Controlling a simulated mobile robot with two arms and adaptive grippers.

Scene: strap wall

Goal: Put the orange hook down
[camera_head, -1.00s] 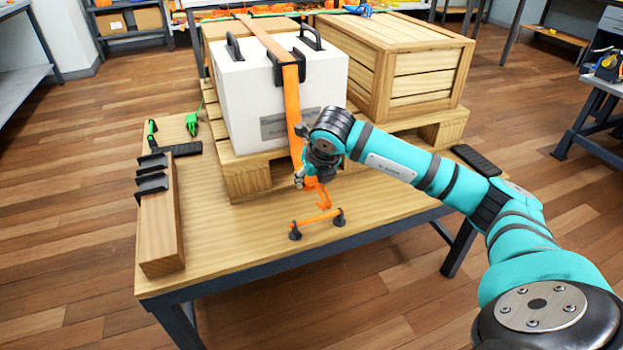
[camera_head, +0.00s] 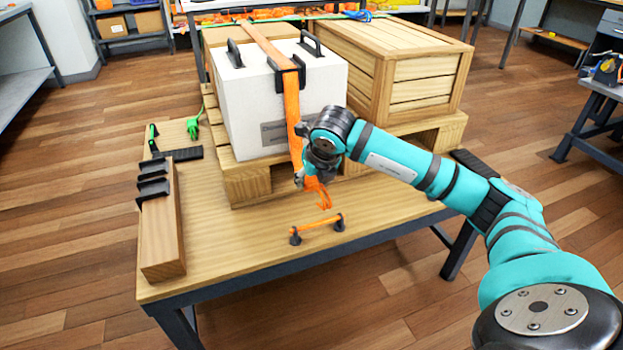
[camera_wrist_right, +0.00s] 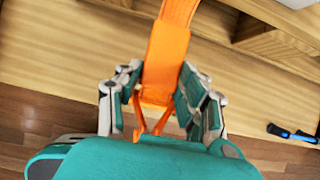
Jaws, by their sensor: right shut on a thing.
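The orange hook (camera_head: 323,197) hangs at the lower end of the orange strap (camera_head: 292,105), which comes down over the front of the white box. My right gripper (camera_head: 304,181) is at the hook, in front of the pallet and above the table. In the right wrist view the orange hook (camera_wrist_right: 156,100) lies between the two fingers of my right gripper (camera_wrist_right: 158,104), and the gripper is shut on it. The prongs of the hook point toward the wrist. Whether the hook touches the table cannot be told. My left gripper is not in view.
An orange bar (camera_head: 316,228) on two black posts stands near the table's front edge. The white box (camera_head: 240,98) and wooden crate (camera_head: 425,75) sit on pallets behind. A wooden block (camera_head: 162,230) with black hooks is at left. Bare tabletop (camera_head: 215,245) lies between.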

